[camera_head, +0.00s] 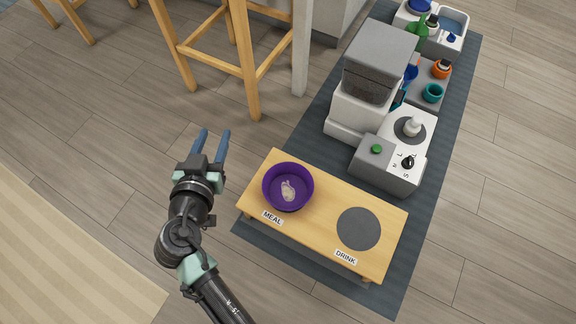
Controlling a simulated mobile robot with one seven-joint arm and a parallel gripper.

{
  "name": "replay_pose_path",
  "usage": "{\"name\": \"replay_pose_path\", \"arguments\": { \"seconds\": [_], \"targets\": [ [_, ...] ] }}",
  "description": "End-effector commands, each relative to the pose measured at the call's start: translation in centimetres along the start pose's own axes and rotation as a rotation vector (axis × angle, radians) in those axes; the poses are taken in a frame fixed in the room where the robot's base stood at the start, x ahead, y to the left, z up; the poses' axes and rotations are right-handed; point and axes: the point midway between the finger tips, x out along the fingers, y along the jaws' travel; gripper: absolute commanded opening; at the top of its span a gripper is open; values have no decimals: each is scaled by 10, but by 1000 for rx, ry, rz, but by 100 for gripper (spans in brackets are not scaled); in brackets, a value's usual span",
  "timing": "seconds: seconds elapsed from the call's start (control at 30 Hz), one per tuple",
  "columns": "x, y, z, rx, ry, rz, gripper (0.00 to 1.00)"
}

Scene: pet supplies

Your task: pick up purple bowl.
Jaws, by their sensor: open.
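The purple bowl (268,190) stands upright on the left end of a low wooden stand (318,202), just behind the label "MEAL". A small pale lump (288,190) lies inside it. My gripper (214,132) is open and empty, with its two blue fingers pointing away toward the back. It is to the left of the bowl and farther back, clear of the stand. Nothing hides the bowl's rim.
A grey round spot (359,229) marked "DRINK" is bare on the stand's right side. A grey and white machine (373,80) with a knob panel stands behind the stand on a blue-grey mat (405,260). A wooden stool (247,60) stands at the back. Floor around my arm is open.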

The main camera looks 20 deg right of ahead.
Motion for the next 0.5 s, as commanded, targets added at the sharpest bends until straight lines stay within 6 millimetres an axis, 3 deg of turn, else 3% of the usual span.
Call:
{"name": "replay_pose_path", "arguments": {
  "seconds": [0.03,0.2,0.33,0.5],
  "targets": [
    [9,5,57,-25,-20,18,44],
    [15,26,168,-93,-55,78,44],
    [14,40,230,-136,-65,108,44],
    [12,52,272,-170,-67,126,44]
  ]
}}
